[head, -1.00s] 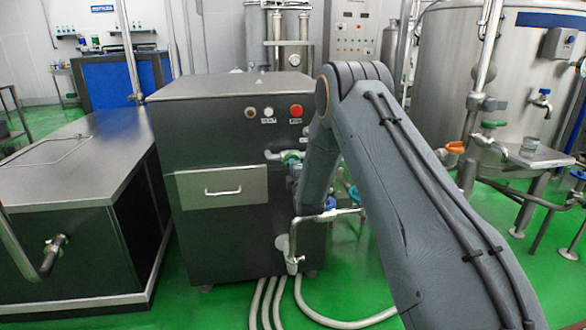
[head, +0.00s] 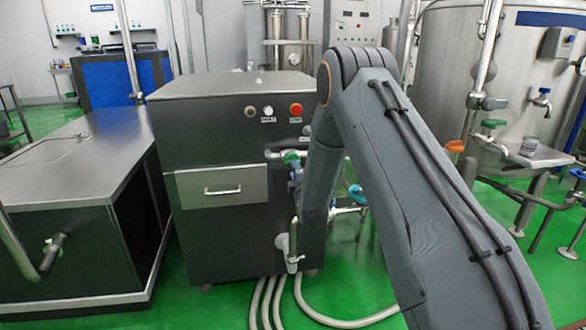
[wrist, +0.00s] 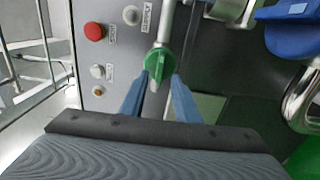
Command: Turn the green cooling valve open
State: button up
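The green cooling valve handle (wrist: 158,64) sits on a pale pipe at the front of the dark machine. In the wrist view it lies between the tips of my gripper's (wrist: 162,78) two blue fingers. The fingers are spread, one on each side of the handle. I cannot tell whether either finger touches it. In the head view the green handle (head: 291,157) shows left of my arm, and my gripper is mostly hidden by the arm.
The dark machine (head: 215,135) carries a red button (head: 296,109) and a drawer (head: 222,186). A blue handle (wrist: 292,38) and a curved metal pipe (wrist: 300,100) are to the right in the wrist view. White hoses (head: 325,315) lie on the green floor.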

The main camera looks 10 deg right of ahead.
jog(key=shift+s, duration=1.85)
jog(key=s+r+m+g+p, duration=0.2)
jog(key=s+m+g, duration=0.4)
jog(key=s, duration=1)
jog(key=s+r+m+g+p, duration=0.3)
jog(key=s+m+g, duration=0.3)
jog(key=s, duration=1.1)
jog(key=s+r+m+g+p, duration=0.2)
jog(key=s+m+g, duration=0.4)
jog(key=s, duration=1.1)
jog(key=shift+d+r, duration=0.35)
jog(key=shift+r, duration=0.25)
jog(key=shift+o, duration=0.3)
jog(key=shift+s, duration=0.15)
